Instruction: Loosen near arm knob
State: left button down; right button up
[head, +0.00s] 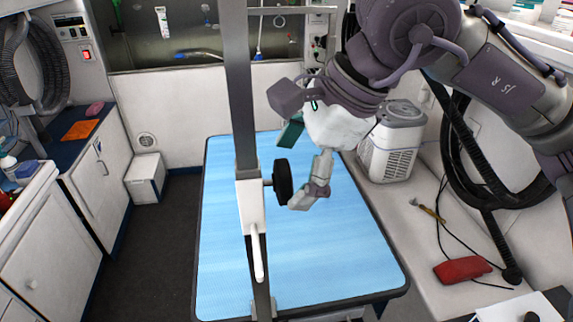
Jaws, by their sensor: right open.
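The near arm is a grey upright post (241,90) at the front of the blue grooming table (310,240). A white clamp sleeve (251,208) sits around the post. The black round knob (283,180) sticks out from the right side of this sleeve. My right gripper (294,168) comes in from the upper right and is open. One finger with a teal pad is behind and above the knob, the other is just right of it. In this view the fingers overlap the knob's surroundings; I cannot tell whether they touch it. My left gripper is not in view.
A white appliance (392,140) stands on the bench right of the table. A red clipper-like object (462,270) with a black cord and a black hose (462,150) lie further right. Cabinets (70,220) line the left; dark floor (150,250) is clear between.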

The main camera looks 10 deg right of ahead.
jog(key=shift+w+a+f, duration=0.1)
jog(key=shift+a+f, duration=0.1)
jog(key=shift+f, duration=0.3)
jog(key=shift+a+f, duration=0.15)
jog(key=shift+f, duration=0.1)
jog(key=shift+w+f, duration=0.1)
jog(key=shift+f, duration=0.15)
jog(key=shift+a, duration=0.1)
jog(key=c, duration=1.1)
jog(key=shift+f, duration=0.1)
jog(key=shift+c, duration=0.2)
jog(key=t+b, duration=0.2)
jog(key=b, duration=0.3)
jog(key=n+t+b, duration=0.1)
jog(key=t+b, duration=0.1)
jog(key=b, duration=0.3)
jog(key=t+b, duration=0.1)
jog(key=b, duration=0.5)
jog(key=shift+f+t, duration=0.3)
jog(key=shift+t, duration=0.1)
jog(key=shift+r+n+t+b, duration=0.25)
jog(key=shift+t+b, duration=0.25)
jog(key=shift+b, duration=0.3)
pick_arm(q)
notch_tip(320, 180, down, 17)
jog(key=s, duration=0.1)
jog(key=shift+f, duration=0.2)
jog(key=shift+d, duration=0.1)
